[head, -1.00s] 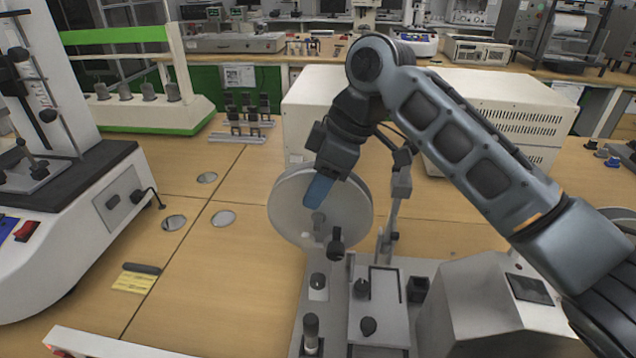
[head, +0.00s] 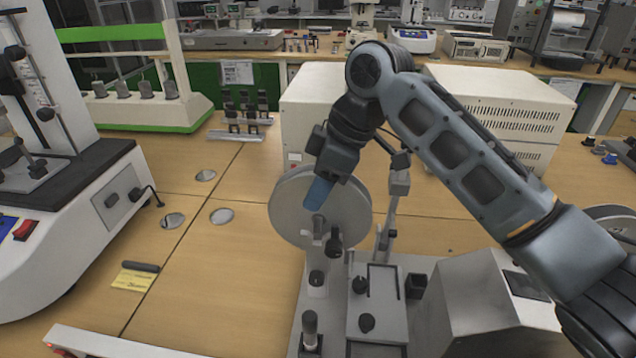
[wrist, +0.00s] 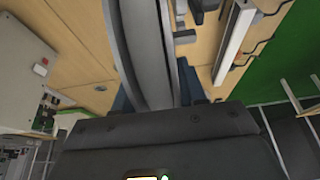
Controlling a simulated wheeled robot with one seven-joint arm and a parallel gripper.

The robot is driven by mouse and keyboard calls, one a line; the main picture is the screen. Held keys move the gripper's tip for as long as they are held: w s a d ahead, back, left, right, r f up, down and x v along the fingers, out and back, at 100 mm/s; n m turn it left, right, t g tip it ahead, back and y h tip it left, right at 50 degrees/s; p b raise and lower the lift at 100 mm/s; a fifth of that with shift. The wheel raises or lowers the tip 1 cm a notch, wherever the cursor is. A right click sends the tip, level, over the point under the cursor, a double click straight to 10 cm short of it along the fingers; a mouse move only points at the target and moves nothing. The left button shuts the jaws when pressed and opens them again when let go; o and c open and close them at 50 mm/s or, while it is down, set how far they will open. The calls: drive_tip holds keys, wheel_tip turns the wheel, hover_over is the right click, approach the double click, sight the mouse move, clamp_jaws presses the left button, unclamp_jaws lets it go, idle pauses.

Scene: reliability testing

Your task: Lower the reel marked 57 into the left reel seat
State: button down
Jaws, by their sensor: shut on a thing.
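A large pale grey reel (head: 285,208) hangs upright over the left part of the test machine (head: 335,325). My gripper (head: 318,195) is shut on the reel's near side, with a blue fingertip against it. In the wrist view the reel's rim (wrist: 145,45) runs edge-on between the fingers. No number is readable on the reel. A short post with a dark knob (head: 316,280) stands just below the reel, at the machine's left. I cannot tell whether the reel touches the seat; the contact is hidden by machine parts.
A slim upright arm (head: 393,205) stands close right of the reel. White cabinets (head: 500,105) are behind, and a white tester (head: 75,220) is at left. A yellow label (head: 134,280) lies on the bench. Bench left of the reel is mostly clear.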

drive_tip(key=shift+f, duration=0.45)
drive_tip(key=shift+f+b, duration=0.3)
drive_tip(key=shift+f, duration=0.8)
idle(0.5)
unclamp_jaws()
idle(0.6)
drive_tip(key=shift+r, duration=0.1)
idle(0.4)
drive_tip(key=shift+p+v, duration=2.95)
drive_tip(key=shift+v, duration=0.45)
